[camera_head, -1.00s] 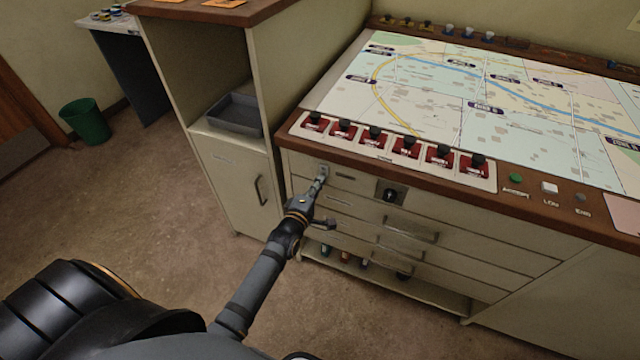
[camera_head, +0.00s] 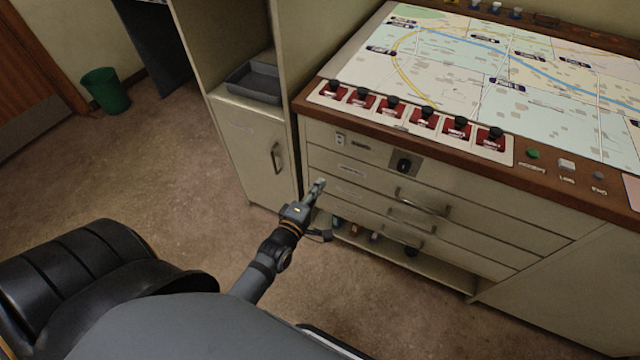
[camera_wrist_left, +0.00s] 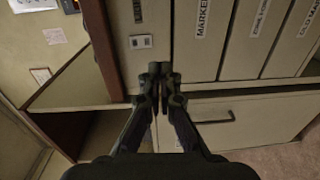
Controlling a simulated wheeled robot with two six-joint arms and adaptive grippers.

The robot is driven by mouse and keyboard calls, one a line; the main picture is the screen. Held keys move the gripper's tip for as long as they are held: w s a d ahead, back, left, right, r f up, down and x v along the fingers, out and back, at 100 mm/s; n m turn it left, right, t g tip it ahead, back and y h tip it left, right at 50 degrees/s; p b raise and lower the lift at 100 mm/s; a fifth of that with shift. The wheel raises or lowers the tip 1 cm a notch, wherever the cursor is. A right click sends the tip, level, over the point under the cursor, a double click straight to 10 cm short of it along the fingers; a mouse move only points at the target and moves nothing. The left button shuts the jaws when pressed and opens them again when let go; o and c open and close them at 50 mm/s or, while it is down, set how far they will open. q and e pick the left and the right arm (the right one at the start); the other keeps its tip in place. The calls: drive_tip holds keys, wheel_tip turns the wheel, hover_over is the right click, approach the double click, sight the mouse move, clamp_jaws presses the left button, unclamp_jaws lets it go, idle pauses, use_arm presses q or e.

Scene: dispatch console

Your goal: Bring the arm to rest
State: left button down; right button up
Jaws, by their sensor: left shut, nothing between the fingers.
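My left gripper (camera_head: 317,187) is in front of the left end of the console's drawers (camera_head: 350,171). Its fingers are together and hold nothing. In the left wrist view the shut fingertips (camera_wrist_left: 160,70) show in the middle, before the labelled drawer fronts (camera_wrist_left: 200,40). A small switch plate (camera_head: 340,139) sits on the console front above the gripper, apart from it. It also shows in the left wrist view (camera_wrist_left: 141,42). My right gripper is in neither view.
The console top holds a map (camera_head: 480,70) and a row of red switches (camera_head: 423,118). A cabinet (camera_head: 245,150) with a grey tray (camera_head: 254,82) stands left of the console. A green bin (camera_head: 106,91) is farther left. The floor (camera_head: 170,190) between is clear.

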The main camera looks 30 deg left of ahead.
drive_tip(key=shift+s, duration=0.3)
use_arm(q)
drive_tip(key=s+a+f+m+g+p, duration=0.1)
drive_tip(key=s+f+m+g+p, duration=0.4)
drive_tip(key=f, duration=0.6)
drive_tip(key=s+a+f+m+g+p, duration=0.1)
drive_tip(key=s+f+m+g, duration=0.4)
drive_tip(key=f, duration=0.6)
drive_tip(key=s+a+f+m+g+p, duration=0.1)
drive_tip(key=s+f, duration=0.5)
drive_tip(key=s, duration=0.8)
drive_tip(key=s+a+f+m+g+p, duration=0.2)
drive_tip(key=s+f+m+g, duration=0.3)
drive_tip(key=s, duration=0.8)
drive_tip(key=shift+s+a+f+m+y+p, duration=0.15)
drive_tip(key=shift+s+f+m+y+p, duration=0.25)
drive_tip(key=shift+m+p, duration=0.65)
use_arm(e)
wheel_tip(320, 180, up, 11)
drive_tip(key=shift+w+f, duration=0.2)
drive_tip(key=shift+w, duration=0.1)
